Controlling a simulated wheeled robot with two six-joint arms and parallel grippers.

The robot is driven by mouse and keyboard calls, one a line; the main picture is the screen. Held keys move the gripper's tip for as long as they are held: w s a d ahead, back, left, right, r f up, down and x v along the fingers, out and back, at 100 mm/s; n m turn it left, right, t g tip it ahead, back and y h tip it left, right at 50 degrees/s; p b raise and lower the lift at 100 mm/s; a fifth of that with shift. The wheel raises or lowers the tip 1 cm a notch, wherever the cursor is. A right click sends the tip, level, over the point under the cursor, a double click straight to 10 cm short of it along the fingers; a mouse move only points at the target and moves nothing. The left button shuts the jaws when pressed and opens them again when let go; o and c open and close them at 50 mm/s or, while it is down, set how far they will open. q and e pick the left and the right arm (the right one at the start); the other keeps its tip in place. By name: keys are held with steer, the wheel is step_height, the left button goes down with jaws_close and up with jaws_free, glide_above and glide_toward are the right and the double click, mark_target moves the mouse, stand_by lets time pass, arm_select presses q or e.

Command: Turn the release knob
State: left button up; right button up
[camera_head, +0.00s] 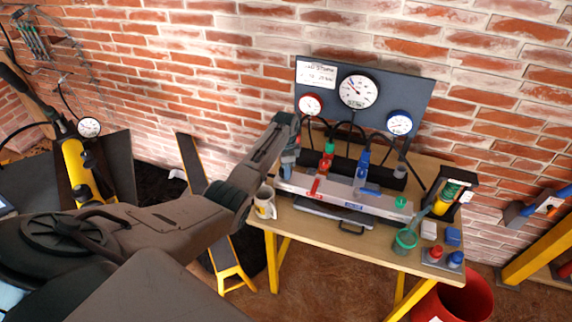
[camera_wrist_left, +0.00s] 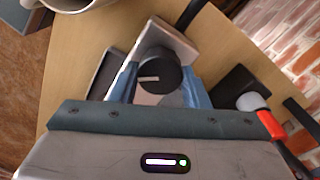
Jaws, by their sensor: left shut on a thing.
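The release knob (camera_wrist_left: 158,73) is a round black knob with a white mark, on a pale metal block (camera_wrist_left: 168,42) in the left wrist view. The mark points to the left in that view. My left gripper (camera_wrist_left: 158,90) has its blue fingers on both sides of the knob and is shut on it. In the head view my left gripper (camera_head: 288,164) reaches down at the left end of the grey manifold (camera_head: 335,191) on the bench. There the arm and fingers hide the knob. My right gripper is not in view.
A mug (camera_head: 265,204) stands close beside the left gripper at the bench's left edge. A dark gauge panel (camera_head: 335,75) rises behind. Red (camera_head: 317,186) and blue (camera_head: 368,192) levers lie along the manifold.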

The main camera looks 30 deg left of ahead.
arm_select(q)
steer(key=n+p, duration=0.1)
steer(key=n, duration=0.1)
steer(key=n+p, duration=0.1)
steer(key=n, duration=0.2)
steer(key=shift+w+a+r+n, duration=0.1)
steer(key=shift+r+n, duration=0.1)
steer(key=shift+n, duration=0.1)
steer(key=n+p, duration=0.1)
steer(key=n, duration=0.3)
steer(key=shift+f+n+p, duration=0.1)
steer(key=shift+n+p, duration=0.2)
steer(key=o, duration=1)
step_height(320, 180, up, 11)
steer(key=shift+a+f+b, duration=0.1)
steer(key=shift+b, duration=1.05)
